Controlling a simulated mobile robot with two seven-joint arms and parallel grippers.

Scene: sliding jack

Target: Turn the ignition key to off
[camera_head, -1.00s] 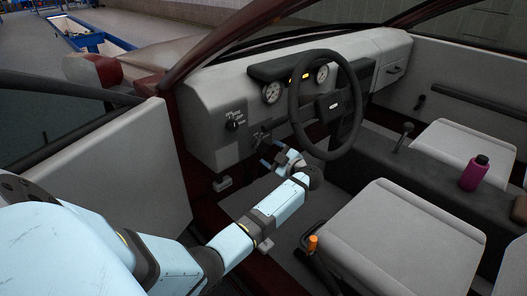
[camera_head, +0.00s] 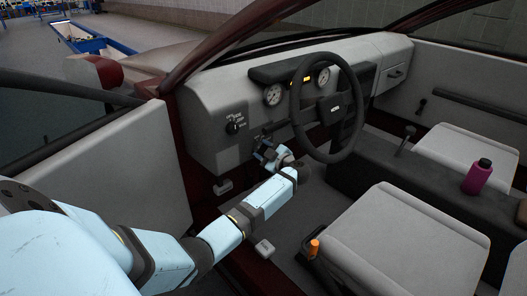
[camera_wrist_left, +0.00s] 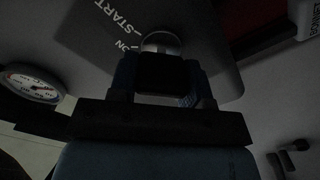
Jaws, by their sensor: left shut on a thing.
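My left gripper (camera_head: 266,151) is just below and left of the steering wheel, close against the dashboard. In the left wrist view, its fingers (camera_wrist_left: 162,80) are shut on a dark block that looks like the head of the ignition key (camera_wrist_left: 160,72). Right in front of it is a round silver lock face (camera_wrist_left: 160,42). The grey panel beside the lock carries the words START (camera_wrist_left: 122,20) and ON; an OFF label cannot be made out. In the head view the gripper hides the key and lock. My right gripper is not in view.
The steering wheel (camera_head: 294,112) is close to the right of my gripper. A labelled dark knob (camera_head: 234,128) sits on the dashboard to its left. A gauge (camera_head: 273,95) is above, with one orange light (camera_head: 307,78) lit. The seat (camera_head: 405,232) and orange-topped lever (camera_head: 314,247) are nearer.

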